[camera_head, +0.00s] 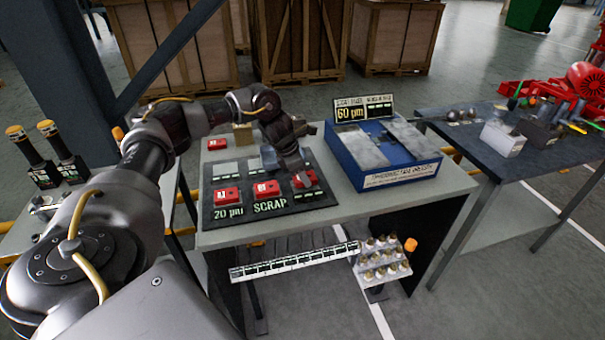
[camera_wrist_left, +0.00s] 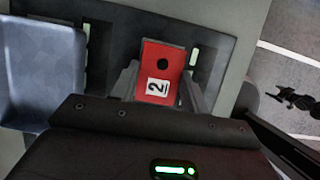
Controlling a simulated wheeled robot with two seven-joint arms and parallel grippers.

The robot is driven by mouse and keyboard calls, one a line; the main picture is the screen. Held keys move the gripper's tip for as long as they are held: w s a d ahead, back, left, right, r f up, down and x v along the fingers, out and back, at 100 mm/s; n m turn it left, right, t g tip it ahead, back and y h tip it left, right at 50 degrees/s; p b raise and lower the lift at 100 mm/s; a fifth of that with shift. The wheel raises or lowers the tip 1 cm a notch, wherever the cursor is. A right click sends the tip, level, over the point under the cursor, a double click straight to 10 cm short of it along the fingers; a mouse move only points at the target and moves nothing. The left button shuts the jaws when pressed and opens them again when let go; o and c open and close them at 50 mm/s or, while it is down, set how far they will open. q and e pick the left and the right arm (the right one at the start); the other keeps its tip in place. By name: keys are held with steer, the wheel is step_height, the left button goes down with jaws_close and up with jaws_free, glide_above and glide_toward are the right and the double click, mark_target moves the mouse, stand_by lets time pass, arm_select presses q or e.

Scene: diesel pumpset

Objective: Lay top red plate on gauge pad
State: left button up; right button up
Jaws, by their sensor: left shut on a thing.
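My left gripper (camera_head: 297,168) reaches down over the right part of a dark board (camera_head: 325,201) on the grey table. It is shut on a red plate (camera_head: 305,180) at the board's front right. In the left wrist view this red plate (camera_wrist_left: 160,72) has a black hole and a white label "2" and sits between the fingers (camera_wrist_left: 160,88). Two other red plates lie on the board, one at the left (camera_head: 227,195) by "20 µm" and one in the middle (camera_head: 266,189) by "SCRAP". I cannot tell which surface is the gauge pad.
A blue box (camera_head: 383,178) with grey top plates and a "60 µm" display (camera_head: 363,108) stands right of the board. A rack of small parts (camera_head: 383,262) hangs at the table's front.

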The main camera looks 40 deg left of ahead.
arm_select(q)
steer(key=shift+f, duration=0.2)
steer(key=shift+f+b, duration=0.35)
steer(key=shift+b, duration=0.05)
steer(key=shift+f, duration=0.15)
steer(key=o, duration=1.1)
steer(key=shift+o, duration=1.3)
steer(key=b+v, duration=0.1)
steer(key=v, duration=1)
steer(key=shift+w, duration=0.1)
